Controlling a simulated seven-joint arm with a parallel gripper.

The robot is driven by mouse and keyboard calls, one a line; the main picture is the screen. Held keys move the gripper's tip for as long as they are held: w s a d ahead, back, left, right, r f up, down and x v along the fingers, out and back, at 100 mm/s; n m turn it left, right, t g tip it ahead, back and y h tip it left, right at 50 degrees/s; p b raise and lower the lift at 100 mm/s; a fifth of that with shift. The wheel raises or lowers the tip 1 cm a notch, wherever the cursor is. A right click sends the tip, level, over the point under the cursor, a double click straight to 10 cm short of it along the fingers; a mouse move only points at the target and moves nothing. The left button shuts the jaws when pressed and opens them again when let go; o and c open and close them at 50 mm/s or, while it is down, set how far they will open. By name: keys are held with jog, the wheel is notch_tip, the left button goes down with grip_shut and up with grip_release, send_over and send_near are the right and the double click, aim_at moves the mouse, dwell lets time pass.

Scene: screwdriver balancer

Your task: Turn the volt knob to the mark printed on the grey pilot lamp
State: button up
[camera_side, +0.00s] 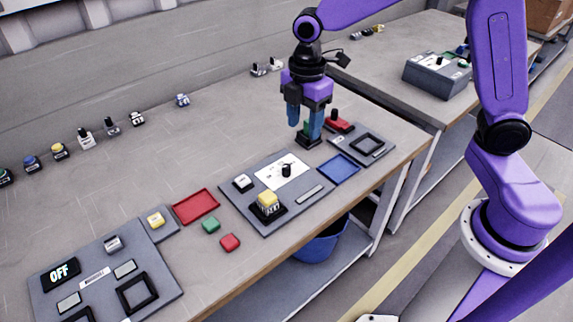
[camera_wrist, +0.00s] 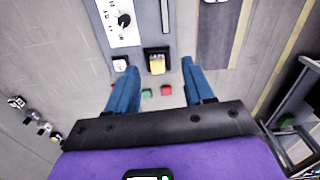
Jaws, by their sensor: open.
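A black knob (camera_side: 286,171) stands on a white dial plate (camera_side: 268,178) on the middle grey panel; in the wrist view the knob (camera_wrist: 124,20) and its printed scale are at the upper left. A small pale lamp-like block (camera_side: 242,182) is left of the dial, also in the wrist view (camera_wrist: 120,65); its mark is too small to read.
A yellow-topped button (camera_side: 268,202) in a black base stands in front of the dial. Red (camera_side: 196,206) and blue (camera_side: 340,169) trays flank the panel. Green (camera_side: 211,225) and red (camera_side: 230,242) blocks lie near the table's front edge. A small panel with a black frame (camera_side: 367,144) is at right.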

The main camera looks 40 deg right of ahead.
jog(key=n, duration=0.2)
send_over(286, 166)
notch_tip(286, 166, down, 3)
notch_tip(286, 166, down, 18)
jog(key=shift+s+r, duration=0.1)
jog(key=shift+r, duration=0.15)
grip_shut()
